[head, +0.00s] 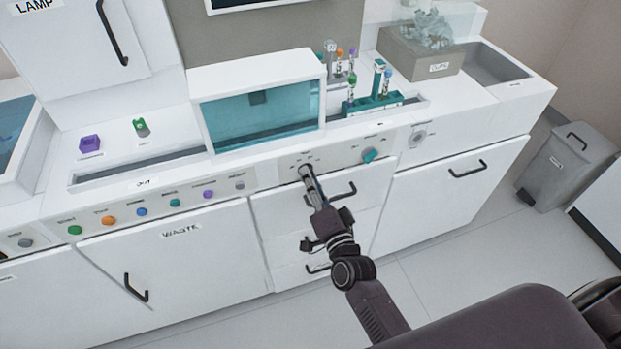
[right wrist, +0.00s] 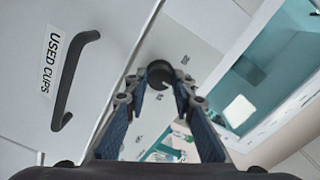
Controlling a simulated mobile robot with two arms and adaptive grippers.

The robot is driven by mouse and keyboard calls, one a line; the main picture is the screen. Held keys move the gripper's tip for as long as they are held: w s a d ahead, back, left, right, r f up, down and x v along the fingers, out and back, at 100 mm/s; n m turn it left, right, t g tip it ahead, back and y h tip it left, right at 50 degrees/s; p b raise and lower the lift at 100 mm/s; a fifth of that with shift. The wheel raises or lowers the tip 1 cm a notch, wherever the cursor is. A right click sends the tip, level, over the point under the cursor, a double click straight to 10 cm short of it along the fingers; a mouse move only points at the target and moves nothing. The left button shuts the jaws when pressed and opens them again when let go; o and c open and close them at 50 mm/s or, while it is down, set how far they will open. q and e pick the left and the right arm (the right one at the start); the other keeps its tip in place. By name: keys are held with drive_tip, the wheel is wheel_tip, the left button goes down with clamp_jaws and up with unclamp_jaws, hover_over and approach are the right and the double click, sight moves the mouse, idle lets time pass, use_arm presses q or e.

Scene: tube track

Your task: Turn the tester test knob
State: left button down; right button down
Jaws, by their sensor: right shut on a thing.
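The dark round knob (head: 304,169) sits on the white front panel below the glass-fronted box, among small labels that I cannot read for certain. My right gripper (head: 308,178) reaches it from below and is shut on it. The right wrist view shows the knob (right wrist: 160,74) between the tips of the blue-padded fingers of the right gripper (right wrist: 160,82). The fingers partly cover the knob, so I cannot tell its pointer's direction. My left gripper is not in view.
A teal knob (head: 369,155) is on the same panel to the right. A row of coloured buttons (head: 141,211) runs along the left. Drawer handles (head: 341,190) stick out below. A teal tube rack (head: 372,104) stands on the counter above.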

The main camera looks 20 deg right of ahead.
drive_tip(key=m+b, duration=0.1)
drive_tip(key=m, duration=1)
drive_tip(key=shift+b, duration=0.35)
drive_tip(key=shift+m, duration=0.4)
drive_tip(key=c, duration=1.6)
unclamp_jaws()
drive_tip(key=shift+s, duration=0.1)
drive_tip(key=s, duration=1.2)
drive_tip(key=shift+d, duration=0.2)
